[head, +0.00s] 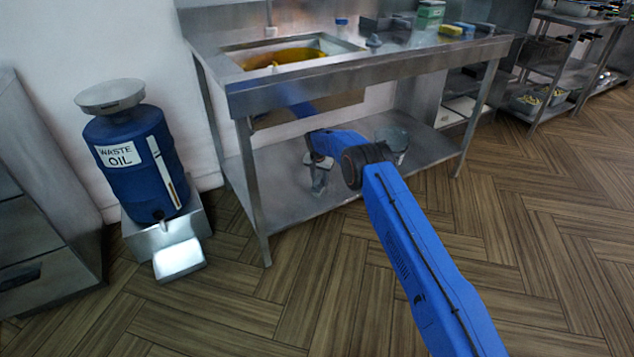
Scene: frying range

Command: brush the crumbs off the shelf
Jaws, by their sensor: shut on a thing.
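The steel lower shelf (283,207) runs under the sink table. My arm reaches in from the lower right, and my gripper (318,172) is over the front left part of this shelf. It is shut on a small grey thing (318,187), held pointing down at or just above the shelf surface. The thing is too small and dark to tell whether it is a brush, or whether it touches the shelf. I cannot make out any crumbs. My arm hides part of the shelf behind it.
A grey bucket (397,152) stands on the shelf right of my wrist. The table legs (252,190) and top edge (340,80) frame the shelf. A blue waste oil drum (130,178) stands on a stand at left, with a metal tray (180,260) before it. The wooden floor in front is clear.

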